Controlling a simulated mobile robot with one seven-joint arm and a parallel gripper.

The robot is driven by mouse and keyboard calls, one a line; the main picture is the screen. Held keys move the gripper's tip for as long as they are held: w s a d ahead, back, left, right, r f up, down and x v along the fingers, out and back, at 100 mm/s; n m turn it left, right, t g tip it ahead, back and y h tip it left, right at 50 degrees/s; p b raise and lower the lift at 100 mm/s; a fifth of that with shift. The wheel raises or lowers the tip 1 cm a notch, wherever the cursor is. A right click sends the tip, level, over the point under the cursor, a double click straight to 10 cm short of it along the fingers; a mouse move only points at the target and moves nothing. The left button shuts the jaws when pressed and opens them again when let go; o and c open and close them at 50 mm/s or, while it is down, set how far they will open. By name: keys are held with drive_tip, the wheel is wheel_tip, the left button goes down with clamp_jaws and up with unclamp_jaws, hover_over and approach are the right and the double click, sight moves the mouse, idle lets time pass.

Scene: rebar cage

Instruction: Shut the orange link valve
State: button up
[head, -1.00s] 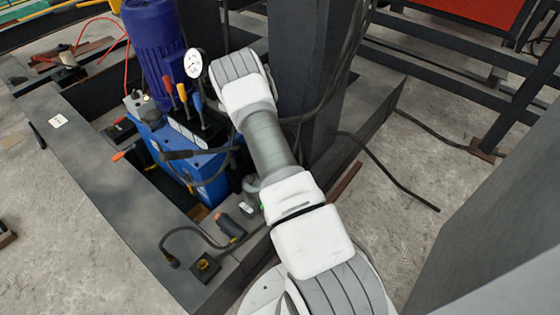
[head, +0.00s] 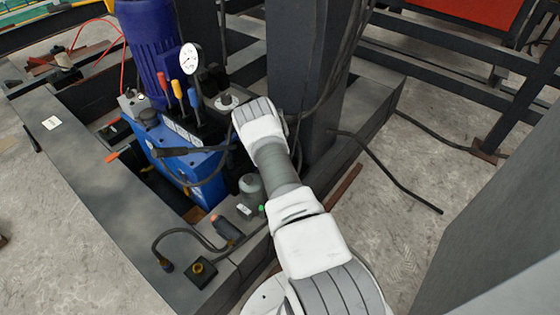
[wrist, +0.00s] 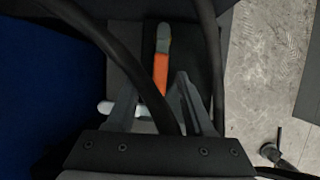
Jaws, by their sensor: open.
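An orange handle (wrist: 160,72) with a grey-green end shows in the wrist view, lying along a dark surface; I take it for the link valve's lever. My gripper (wrist: 158,82) is open, its two dark fingers on either side of the handle's lower part in the picture. A black hose (wrist: 150,85) crosses between the fingers and hides some of what lies below. I cannot tell the depth between fingers and handle, and no contact is clear. In the head view my wrist hides the gripper and this handle.
A blue power unit (head: 205,180) carries a gauge (head: 190,58), coloured levers (head: 184,95) and looping hoses. A dark steel post (head: 300,80) stands close beside my arm. An orange-tipped handle (head: 112,156) shows at the unit's left. Bare floor lies to the right.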

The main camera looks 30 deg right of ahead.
clamp_jaws()
idle(1.4)
